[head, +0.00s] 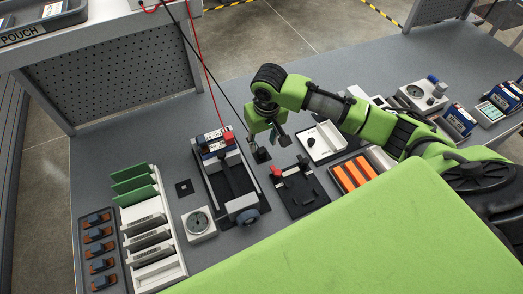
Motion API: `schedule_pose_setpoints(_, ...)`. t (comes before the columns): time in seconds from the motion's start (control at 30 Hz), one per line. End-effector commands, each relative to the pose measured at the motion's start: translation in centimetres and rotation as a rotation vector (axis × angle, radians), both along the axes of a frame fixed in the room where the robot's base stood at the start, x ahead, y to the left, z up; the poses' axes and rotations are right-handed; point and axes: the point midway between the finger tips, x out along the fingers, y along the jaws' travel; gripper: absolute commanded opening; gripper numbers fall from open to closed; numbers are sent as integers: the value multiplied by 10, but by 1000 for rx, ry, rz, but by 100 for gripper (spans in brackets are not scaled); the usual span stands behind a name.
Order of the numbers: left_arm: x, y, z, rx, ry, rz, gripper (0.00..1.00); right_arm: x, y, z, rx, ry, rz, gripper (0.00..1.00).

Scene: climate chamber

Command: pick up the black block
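A small black block (262,155) sits on the grey bench right of the chamber-like fixture, just below my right gripper. My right gripper (267,143) comes in from the right on a green arm and points down. Its dark fingers are spread apart, one on the left and one on the right, with nothing seen held between them. The gripper partly covers the area at the block, so I cannot tell whether a finger touches it. My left gripper is not in view.
A fixture with a red knob (228,138) stands close on the left, with a red and a black cable above. A black clamp plate (299,190), a white tray (324,145) and an orange-striped rack (354,174) lie nearby. A small black square (184,188) lies farther left.

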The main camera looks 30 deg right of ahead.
Motion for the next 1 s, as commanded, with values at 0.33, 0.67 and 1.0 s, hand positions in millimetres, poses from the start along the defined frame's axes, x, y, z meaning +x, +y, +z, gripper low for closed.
schedule_pose_setpoints(0.33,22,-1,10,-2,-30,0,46,5,-2,-30,-1,3,0,38)
schedule_pose_setpoints(0.67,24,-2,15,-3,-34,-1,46,11,-3,-64,0,-1,2,38)
schedule_pose_setpoints(1.0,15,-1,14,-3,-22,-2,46,11,-4,-64,0,-1,2,2)
